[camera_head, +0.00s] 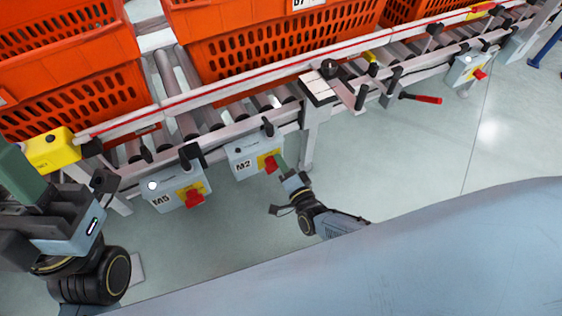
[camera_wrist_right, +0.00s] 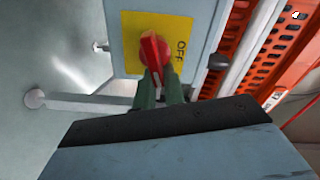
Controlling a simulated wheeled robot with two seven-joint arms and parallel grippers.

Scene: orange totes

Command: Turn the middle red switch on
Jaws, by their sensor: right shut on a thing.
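The middle red switch (camera_head: 270,164) sits on a yellow plate on the grey box marked M2 (camera_head: 243,164). In the right wrist view the red switch (camera_wrist_right: 152,50) shows on its yellow plate, with the word OFF beside it. My right gripper (camera_head: 281,164) reaches the switch from the lower right. Its green fingertips (camera_wrist_right: 159,90) are shut on the switch's red handle and hide its lower end. My left gripper (camera_head: 22,178) is at the left edge, partly cut off, near a yellow block; its opening cannot be made out.
Box M5 with its red switch (camera_head: 194,198) hangs to the left; another box with a red switch (camera_head: 479,74) is at far right. A roller conveyor (camera_head: 225,95) carries orange totes (camera_head: 290,45) behind. A red-handled lever (camera_head: 425,98) sticks out. The floor in front is clear.

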